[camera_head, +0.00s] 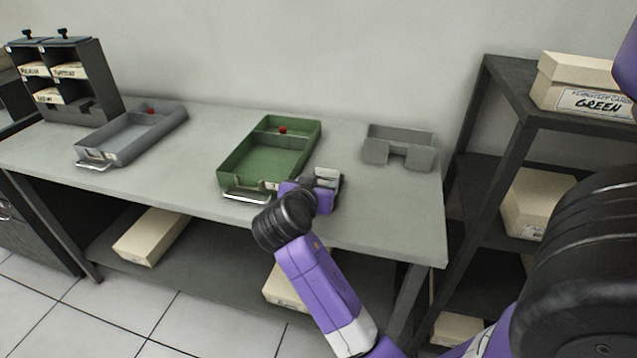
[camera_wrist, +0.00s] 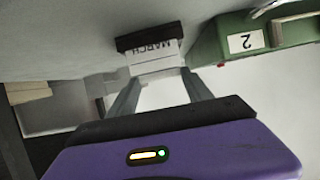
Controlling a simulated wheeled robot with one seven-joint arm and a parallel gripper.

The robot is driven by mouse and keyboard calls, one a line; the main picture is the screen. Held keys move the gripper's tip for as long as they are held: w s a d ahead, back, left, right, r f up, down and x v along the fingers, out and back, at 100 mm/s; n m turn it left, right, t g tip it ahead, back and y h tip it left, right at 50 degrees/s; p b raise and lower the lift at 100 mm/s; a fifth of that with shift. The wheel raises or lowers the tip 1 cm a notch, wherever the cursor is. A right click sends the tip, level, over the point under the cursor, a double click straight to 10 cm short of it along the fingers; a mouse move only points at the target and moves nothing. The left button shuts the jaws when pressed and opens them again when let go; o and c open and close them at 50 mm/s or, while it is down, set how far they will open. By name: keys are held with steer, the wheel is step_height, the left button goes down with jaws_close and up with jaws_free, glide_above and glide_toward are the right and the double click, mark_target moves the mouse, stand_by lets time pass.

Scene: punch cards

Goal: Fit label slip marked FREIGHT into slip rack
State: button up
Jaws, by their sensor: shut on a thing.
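My gripper (camera_head: 325,182) is just right of the green tray's front corner, above the table near its front edge. In the wrist view my gripper (camera_wrist: 157,80) is shut on a pale piece (camera_wrist: 154,62) with a dark block (camera_wrist: 150,38) at its far end. Its face carries lettering that seems to read MARCH, upside down. I see no legible FREIGHT mark. A dark rack (camera_head: 88,85) with several compartments stands at the table's far left. It holds pale labelled pieces (camera_head: 70,70); their words are too small to read surely. I cannot tell whether it is the slip rack.
The green tray (camera_head: 222,168) lies mid-table; it also shows in the wrist view (camera_wrist: 205,45), with a 2 label. A grey tray (camera_head: 82,148) lies left. A grey open holder (camera_head: 425,155) stands at the table's right. A dark shelf (camera_head: 505,75) with cream boxes stands further right.

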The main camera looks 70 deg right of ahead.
steer(key=shift+f, duration=0.1)
steer(key=o, duration=1.4)
steer(key=shift+c, duration=0.2)
steer(key=v, duration=0.7)
steer(key=shift+a, duration=0.4)
